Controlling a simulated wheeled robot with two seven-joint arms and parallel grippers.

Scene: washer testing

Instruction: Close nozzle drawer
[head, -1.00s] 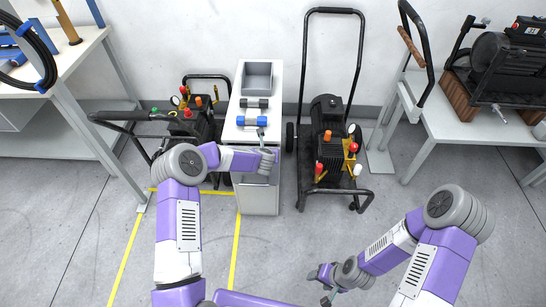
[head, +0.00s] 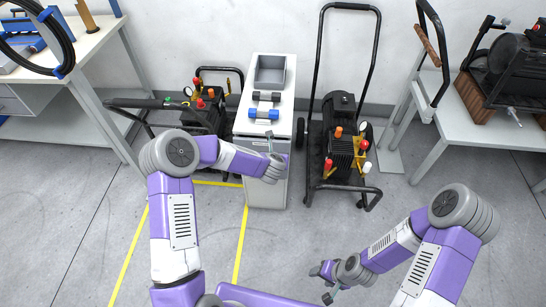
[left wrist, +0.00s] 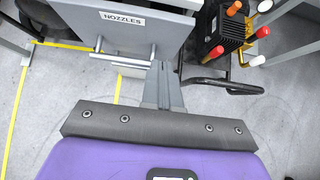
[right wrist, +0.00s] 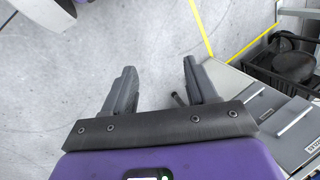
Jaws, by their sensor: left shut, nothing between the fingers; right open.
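The nozzle drawer has a grey front labelled NOZZLES (left wrist: 125,40), with a light bar handle, in the left wrist view. It belongs to the white cabinet (head: 284,100) in the middle of the head view. My left gripper (left wrist: 163,70) is shut and empty, its fingertips close to the drawer front by the right end of the handle. I cannot tell whether they touch. In the head view my left gripper (head: 269,138) is at the cabinet's front, and my arm hides much of the drawer. My right gripper (right wrist: 160,78) is open and empty, low over the floor in the head view (head: 328,295).
A grey bin (head: 270,72), a dark-ended piece (head: 265,97) and a blue-ended piece (head: 263,114) are on the cabinet top. Pressure washers stand left (head: 208,110) and right (head: 340,140) of it. The floor in front is clear.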

